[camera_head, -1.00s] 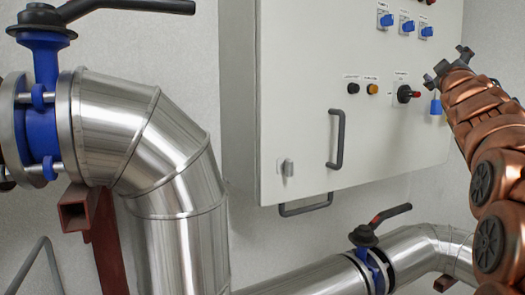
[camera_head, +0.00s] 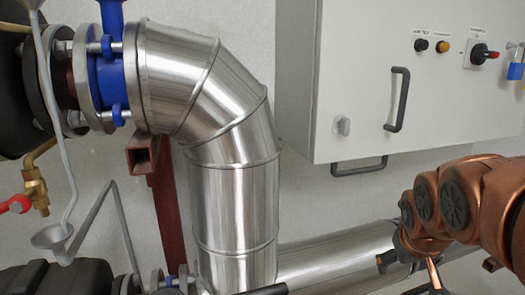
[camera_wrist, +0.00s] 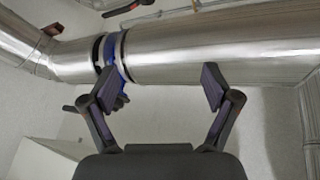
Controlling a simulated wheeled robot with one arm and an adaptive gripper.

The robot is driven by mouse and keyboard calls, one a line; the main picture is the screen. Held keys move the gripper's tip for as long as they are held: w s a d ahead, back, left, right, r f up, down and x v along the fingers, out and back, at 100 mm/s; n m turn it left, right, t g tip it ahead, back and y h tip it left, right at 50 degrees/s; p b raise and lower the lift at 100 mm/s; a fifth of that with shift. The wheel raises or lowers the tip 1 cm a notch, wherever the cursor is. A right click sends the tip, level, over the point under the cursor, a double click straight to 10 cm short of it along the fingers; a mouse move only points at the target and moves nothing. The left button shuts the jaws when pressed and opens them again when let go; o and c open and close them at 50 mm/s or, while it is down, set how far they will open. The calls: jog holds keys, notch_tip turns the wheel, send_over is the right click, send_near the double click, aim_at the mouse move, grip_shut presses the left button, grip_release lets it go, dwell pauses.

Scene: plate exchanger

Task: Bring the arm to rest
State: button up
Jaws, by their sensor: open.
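My copper-coloured arm (camera_head: 455,205) is bent at the lower right of the head view, in front of the lower pipe and below the control cabinet. In the wrist view my gripper (camera_wrist: 157,88) has its two dark fingers wide apart with nothing between them. Beyond the fingers runs a shiny metal pipe (camera_wrist: 220,45) with a blue valve flange (camera_wrist: 115,62). The fingers overlap the pipe's lower edge in the picture; I cannot tell the distance. In the head view the arm's far end is partly cut off by the bottom edge.
A white control cabinet (camera_head: 360,120) with a black handle (camera_head: 397,100) hangs above the arm. A large bent pipe (camera_head: 232,190) stands at centre, with a blue valve (camera_head: 108,78) and a rusty bracket (camera_head: 152,180). A grey funnel (camera_head: 52,236) is at lower left.

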jog(key=s+a+f+g+y, duration=0.1)
jog(key=s+a+f+g, duration=0.2)
jog(key=s, duration=0.8)
jog(key=s+a+f+g+y, duration=0.1)
jog(key=s+a+f+g, duration=0.3)
jog(key=s+a+f, duration=0.3)
jog(key=s+f, duration=0.1)
jog(key=s, duration=0.4)
jog(key=shift+s+a+f+y, duration=0.15)
jog(key=shift+a+y, duration=0.15)
jog(key=shift+a, duration=0.1)
